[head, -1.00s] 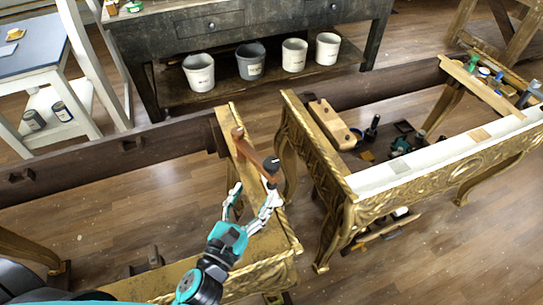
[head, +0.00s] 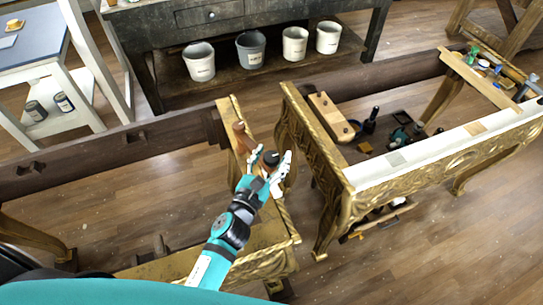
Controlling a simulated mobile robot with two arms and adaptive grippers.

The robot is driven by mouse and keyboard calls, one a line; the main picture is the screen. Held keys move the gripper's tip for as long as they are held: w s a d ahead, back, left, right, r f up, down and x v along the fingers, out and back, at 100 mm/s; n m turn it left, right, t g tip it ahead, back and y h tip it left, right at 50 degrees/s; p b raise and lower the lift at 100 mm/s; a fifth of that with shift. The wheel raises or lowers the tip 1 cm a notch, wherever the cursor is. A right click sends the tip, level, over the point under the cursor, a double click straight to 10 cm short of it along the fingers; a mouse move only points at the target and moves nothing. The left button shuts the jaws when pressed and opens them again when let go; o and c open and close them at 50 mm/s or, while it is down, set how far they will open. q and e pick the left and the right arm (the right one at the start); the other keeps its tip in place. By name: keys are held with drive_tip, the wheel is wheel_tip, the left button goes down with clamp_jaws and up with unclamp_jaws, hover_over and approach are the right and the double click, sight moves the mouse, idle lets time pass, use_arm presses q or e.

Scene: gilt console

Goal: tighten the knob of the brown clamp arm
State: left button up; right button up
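The brown clamp arm (head: 239,131) is mounted on the gilt rail at the inner end of the left console part, partly hidden by my gripper. Its black knob (head: 270,158) sits at the near end. My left gripper (head: 272,153) is at the knob, with one finger to its left and one to its right. The fingers look spread wider than the knob; whether either touches it is unclear. My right gripper is out of view.
The right gilt console part (head: 335,182) stands across a narrow gap, with a wooden block (head: 331,117) and tools in it. A dark workbench (head: 165,38) with several buckets stands behind. A blue-topped white table (head: 30,45) is at the back left.

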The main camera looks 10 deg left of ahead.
use_arm(q)
drive_tip(key=c, duration=1.1)
drive_tip(key=shift+o, duration=0.2)
drive_tip(key=shift+m+h, duration=0.4)
drive_tip(key=shift+h, duration=0.2)
drive_tip(key=shift+m+h+p, duration=0.3)
drive_tip(key=shift+p, duration=0.05)
drive_tip(key=shift+a+m+g+h, duration=0.1)
drive_tip(key=shift+m+g+h, duration=0.55)
drive_tip(key=shift+h, duration=0.55)
drive_tip(key=shift+f+m+g+h, duration=0.1)
drive_tip(key=shift+m+g+h, duration=0.55)
drive_tip(key=shift+m+h, duration=0.4)
drive_tip(key=m+g+h+b, duration=0.4)
drive_tip(key=g+b, duration=0.1)
drive_tip(key=b, duration=0.2)
drive_tip(key=m+g+h+b, duration=0.4)
drive_tip(key=g+b, duration=0.2)
drive_tip(key=b, duration=0.2)
drive_tip(key=shift+w+f+b, duration=0.1)
drive_tip(key=shift+f+b, duration=0.05)
drive_tip(key=shift+b, duration=0.15)
drive_tip(key=shift+r+m+g+b, duration=0.4)
drive_tip(key=shift+m+g+b, duration=0.3)
drive_tip(key=shift+b, duration=0.3)
drive_tip(key=shift+r, duration=0.1)
